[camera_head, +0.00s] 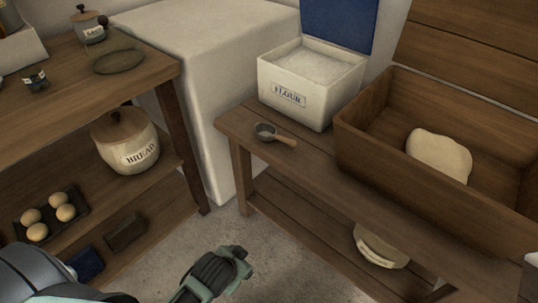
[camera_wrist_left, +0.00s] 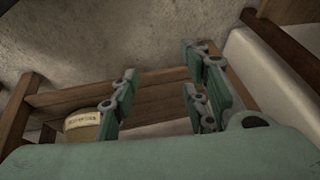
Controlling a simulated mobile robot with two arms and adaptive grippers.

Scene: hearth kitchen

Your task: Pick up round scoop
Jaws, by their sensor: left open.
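The round scoop (camera_head: 265,131) lies on the wooden table, with a dark round bowl and a light wooden handle pointing right. It sits just in front of the flour box, near the table's left front corner. My left gripper (camera_head: 238,259) is low over the floor, in front of the table and well apart from the scoop. In the left wrist view the green fingers (camera_wrist_left: 160,98) stand apart with nothing between them. The scoop does not show in that view. My right gripper is not in view.
A flour box (camera_head: 290,98) with an open blue lid and a wooden trough (camera_head: 362,151) holding dough stand on the table (camera_head: 330,165). A pot (camera_head: 380,246) sits on its lower shelf. Left is a shelf unit with a bread crock (camera_head: 125,142). Floor (camera_head: 225,222) lies between.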

